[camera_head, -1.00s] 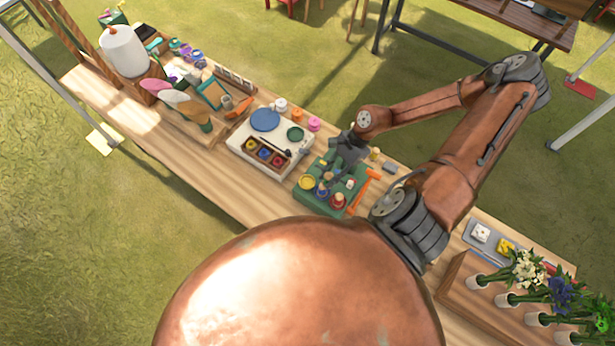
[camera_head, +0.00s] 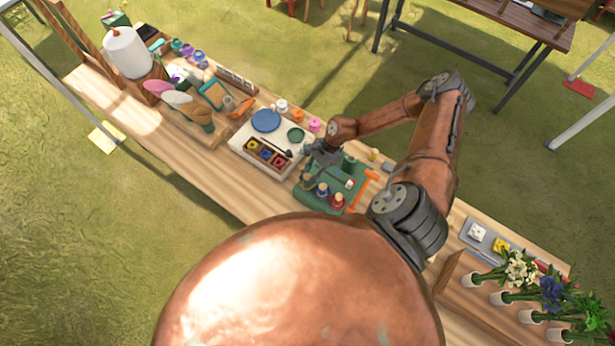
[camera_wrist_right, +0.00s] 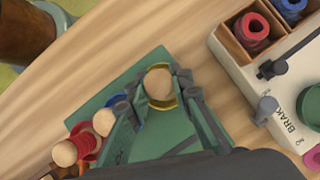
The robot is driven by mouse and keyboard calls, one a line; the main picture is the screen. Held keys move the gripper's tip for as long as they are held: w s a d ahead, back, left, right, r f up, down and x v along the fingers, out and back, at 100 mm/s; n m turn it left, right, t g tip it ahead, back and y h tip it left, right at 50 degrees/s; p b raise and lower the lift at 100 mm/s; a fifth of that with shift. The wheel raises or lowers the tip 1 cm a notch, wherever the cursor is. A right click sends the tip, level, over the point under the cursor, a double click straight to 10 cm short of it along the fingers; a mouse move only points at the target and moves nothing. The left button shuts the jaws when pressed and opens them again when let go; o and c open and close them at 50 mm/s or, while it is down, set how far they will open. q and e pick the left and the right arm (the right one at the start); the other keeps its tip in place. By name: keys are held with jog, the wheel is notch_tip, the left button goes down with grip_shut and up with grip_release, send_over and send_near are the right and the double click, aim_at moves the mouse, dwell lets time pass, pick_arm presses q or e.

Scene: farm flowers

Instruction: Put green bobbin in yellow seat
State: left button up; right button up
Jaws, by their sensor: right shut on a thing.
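My right gripper (camera_head: 316,156) is over the green tray (camera_head: 313,204). In the wrist view, the right gripper (camera_wrist_right: 160,92) is shut around a yellow bobbin (camera_wrist_right: 165,103) with a round wooden top, at the tray's edge. I cannot tell whether it is lifted off the tray. A dark green bobbin (camera_head: 349,162) stands at the tray's back side, apart from the gripper. Blue (camera_head: 322,190) and red (camera_head: 337,200) bobbins stand on the tray's front side. My left gripper is out of view.
The box sits on a white board (camera_head: 240,144) with a blue disc (camera_head: 266,120) and a green disc (camera_head: 296,134). An orange tool (camera_head: 362,190) lies at the tray's right. Paint jars stand behind the board. Flower pots fill the table's right end.

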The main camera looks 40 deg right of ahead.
jog(key=shift+f, duration=0.1)
jog(key=o, duration=1)
jog(key=shift+r, duration=0.25)
jog(key=shift+b+v, duration=1.3)
jog(key=shift+v, duration=4.65)
